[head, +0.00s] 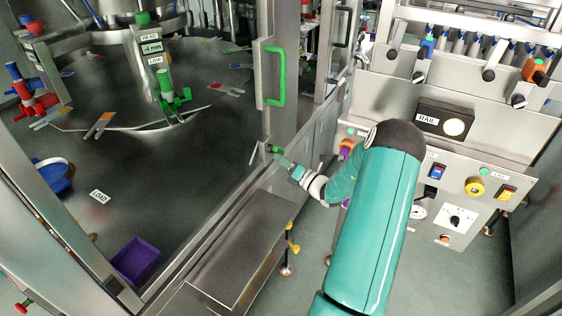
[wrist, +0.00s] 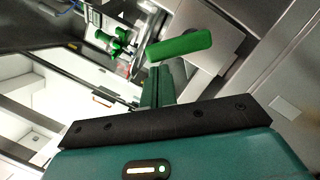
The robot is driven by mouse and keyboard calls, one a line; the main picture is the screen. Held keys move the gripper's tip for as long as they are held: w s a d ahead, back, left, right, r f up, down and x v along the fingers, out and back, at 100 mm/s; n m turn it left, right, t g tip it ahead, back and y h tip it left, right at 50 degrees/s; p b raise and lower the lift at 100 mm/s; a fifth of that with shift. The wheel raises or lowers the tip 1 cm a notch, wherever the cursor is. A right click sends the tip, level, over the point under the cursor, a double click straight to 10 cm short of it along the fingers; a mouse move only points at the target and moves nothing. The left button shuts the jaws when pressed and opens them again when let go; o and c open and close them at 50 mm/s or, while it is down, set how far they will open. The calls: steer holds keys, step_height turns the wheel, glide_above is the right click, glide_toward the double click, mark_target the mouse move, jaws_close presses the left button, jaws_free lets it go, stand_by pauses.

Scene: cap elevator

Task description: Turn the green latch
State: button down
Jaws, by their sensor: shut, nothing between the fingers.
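The green latch (wrist: 180,46) is a short green bar mounted on a metal plate in the wrist view, tilted slightly up to the right. In the head view, a small green piece (head: 275,149) at the foot of the door post appears to be the same latch. My gripper (head: 281,159) is shut and empty, with its tip close to the latch. In the wrist view my fingers (wrist: 165,78) point at the latch's underside near its left half. I cannot tell whether they touch it.
A large green door handle (head: 275,76) stands above on the metal door frame. Left is a dark machine table with a purple bin (head: 136,260). A steel step box (head: 240,250) lies below my arm. A control panel (head: 445,190) stands to the right.

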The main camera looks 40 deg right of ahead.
mark_target(278, 148)
steer(key=shift+d+r+m, duration=0.1)
steer(key=shift+r+m, duration=0.1)
steer(key=shift+m, duration=0.2)
steer(key=shift+w+d+r+m+h, duration=0.15)
steer(key=shift+r+m, duration=0.15)
steer(key=shift+m, duration=0.25)
steer(key=shift+s+d+r+m+h, duration=0.15)
steer(key=shift+r+m, duration=0.1)
steer(key=shift+m, duration=0.3)
steer(key=m, duration=0.1)
steer(key=r+m+g, duration=0.1)
steer(key=shift+w+d+m, duration=0.2)
steer(key=shift+d+m, duration=0.1)
steer(key=shift+d+r, duration=0.1)
steer(key=shift+w+d+r, duration=0.2)
steer(key=shift+d+r, duration=0.1)
steer(key=shift+d, duration=0.1)
steer(key=shift+d+r, duration=0.1)
